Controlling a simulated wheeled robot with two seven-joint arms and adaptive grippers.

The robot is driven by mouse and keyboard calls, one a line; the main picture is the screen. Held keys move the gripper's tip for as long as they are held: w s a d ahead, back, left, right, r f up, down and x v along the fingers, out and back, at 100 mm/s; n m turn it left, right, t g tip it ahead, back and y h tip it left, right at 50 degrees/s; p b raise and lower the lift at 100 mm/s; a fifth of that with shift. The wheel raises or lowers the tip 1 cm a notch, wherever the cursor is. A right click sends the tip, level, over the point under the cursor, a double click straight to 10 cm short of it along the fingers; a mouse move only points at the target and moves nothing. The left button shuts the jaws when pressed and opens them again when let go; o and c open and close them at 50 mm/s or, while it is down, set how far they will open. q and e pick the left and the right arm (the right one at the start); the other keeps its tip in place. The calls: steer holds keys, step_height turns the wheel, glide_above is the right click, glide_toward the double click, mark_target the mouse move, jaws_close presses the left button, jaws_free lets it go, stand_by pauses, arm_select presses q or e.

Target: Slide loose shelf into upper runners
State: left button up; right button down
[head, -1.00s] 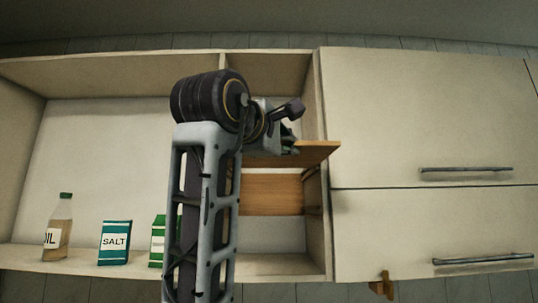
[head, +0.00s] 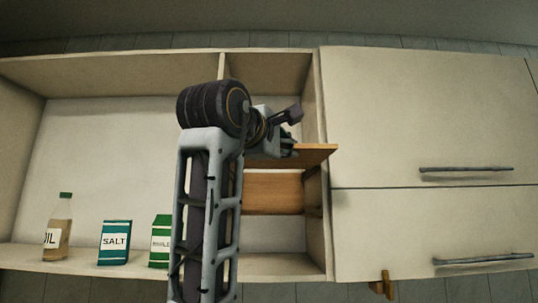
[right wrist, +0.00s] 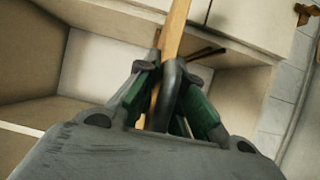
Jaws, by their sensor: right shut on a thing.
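The loose shelf (head: 318,152) is a thin orange-brown wooden board at the narrow middle compartment (head: 290,235) of the cabinet. My right gripper (head: 290,146) is shut on it; in the right wrist view the green-padded fingers (right wrist: 165,105) close on the board (right wrist: 176,28). The board's right end overlaps the compartment's right wall in the picture; my arm hides its left part. A dark runner (right wrist: 207,53) shows beside the board in the right wrist view. Whether the board touches a runner I cannot tell. My left gripper is not in view.
Another wooden panel (head: 272,192) shows lower in the compartment. An oil bottle (head: 59,228), a salt box (head: 115,242) and a green carton (head: 160,240) stand in the left bay. Closed doors with handles (head: 465,169) lie to the right. A wooden bracket (head: 383,284) hangs below.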

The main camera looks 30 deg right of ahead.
mark_target(279, 162)
steer(key=shift+w+d+p, duration=0.35)
steer(key=shift+w+d, duration=0.4)
steer(key=shift+w, duration=0.5)
steer(key=shift+w+d+p, duration=0.3)
steer(key=shift+w+d, duration=0.4)
steer(key=shift+w, duration=0.5)
steer(key=shift+w+d+p, duration=0.35)
steer(key=shift+w+d, duration=0.4)
steer(key=shift+w, duration=0.5)
stand_by(1.1)
steer(key=shift+w+d, duration=0.55)
steer(key=shift+w, duration=0.35)
steer(key=shift+w+d, duration=0.6)
steer(key=shift+w, duration=0.35)
steer(key=shift+w+d, duration=0.55)
steer(key=shift+w, duration=0.35)
stand_by(0.5)
